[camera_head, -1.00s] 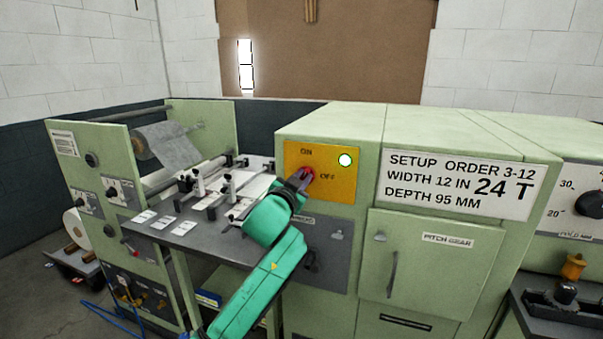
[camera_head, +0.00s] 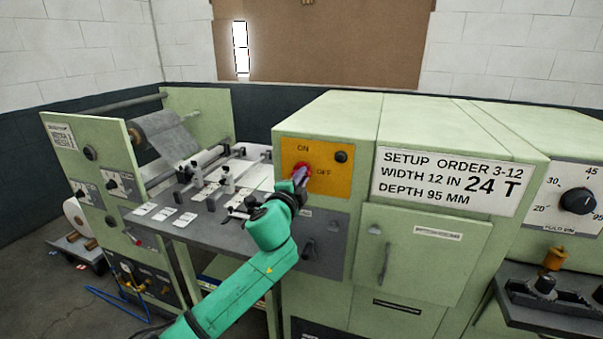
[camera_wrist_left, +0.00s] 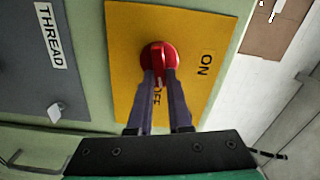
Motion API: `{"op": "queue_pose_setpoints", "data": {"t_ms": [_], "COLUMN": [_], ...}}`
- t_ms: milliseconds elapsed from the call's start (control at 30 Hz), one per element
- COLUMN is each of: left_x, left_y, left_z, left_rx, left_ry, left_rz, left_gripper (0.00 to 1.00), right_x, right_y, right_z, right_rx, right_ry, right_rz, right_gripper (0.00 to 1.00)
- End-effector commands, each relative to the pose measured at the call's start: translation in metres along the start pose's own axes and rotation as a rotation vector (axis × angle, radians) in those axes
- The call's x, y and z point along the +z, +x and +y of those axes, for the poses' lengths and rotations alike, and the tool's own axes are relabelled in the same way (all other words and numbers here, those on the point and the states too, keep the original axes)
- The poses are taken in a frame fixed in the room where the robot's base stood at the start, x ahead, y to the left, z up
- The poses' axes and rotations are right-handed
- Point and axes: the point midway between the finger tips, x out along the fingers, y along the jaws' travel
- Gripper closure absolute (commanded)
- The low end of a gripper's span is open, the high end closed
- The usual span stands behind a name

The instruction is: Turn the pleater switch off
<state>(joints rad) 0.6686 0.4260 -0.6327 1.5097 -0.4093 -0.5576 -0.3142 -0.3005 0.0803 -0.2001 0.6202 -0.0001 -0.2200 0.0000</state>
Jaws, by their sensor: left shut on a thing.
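The pleater switch is a red rotary knob (camera_head: 302,171) on a yellow plate (camera_head: 330,182) marked ON above and OFF to the right. My left gripper (camera_head: 299,177) is at the knob. In the left wrist view its two fingers (camera_wrist_left: 161,76) are shut on the red knob (camera_wrist_left: 158,52), one on each side of its ridge. The ridge runs toward the OFF label (camera_wrist_left: 158,97), which the fingers partly cover. The ON label (camera_wrist_left: 205,65) is clear to the right there. The round lamp (camera_head: 341,157) on the plate is dark. My right gripper is not in view.
Below the yellow plate is a grey panel (camera_head: 335,238) with another knob. A cabinet door (camera_head: 420,255) with a handle is to its right. A grey table (camera_head: 160,232) with clamps and cards lies left, beside my left arm. A dial (camera_head: 577,201) is at far right.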

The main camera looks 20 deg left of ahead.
Motion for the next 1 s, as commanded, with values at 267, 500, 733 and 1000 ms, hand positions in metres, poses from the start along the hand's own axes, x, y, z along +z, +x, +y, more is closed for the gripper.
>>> {"op": "queue_pose_setpoints", "data": {"t_ms": [267, 500, 733, 1000], "left_x": [0.0004, 0.0003, 0.0003, 0.0003], "left_y": [-0.0001, -0.0001, -0.0001, -0.0002], "left_z": [0.004, 0.0059, 0.0068, 0.007], "left_rx": [0.005, 0.006, 0.006, 0.007], "left_ry": [0.157, 0.215, 0.225, 0.224], "left_rz": [-0.001, 0.0, 0.0, 0.001], "left_gripper": [1.0, 1.0, 1.0, 0.6], "right_x": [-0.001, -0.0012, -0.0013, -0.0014], "right_y": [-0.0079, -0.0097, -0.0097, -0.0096], "right_z": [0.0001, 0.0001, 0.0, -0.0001], "right_rx": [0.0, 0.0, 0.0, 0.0], "right_ry": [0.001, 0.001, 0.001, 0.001], "right_rz": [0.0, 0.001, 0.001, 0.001], "right_gripper": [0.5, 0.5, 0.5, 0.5]}}
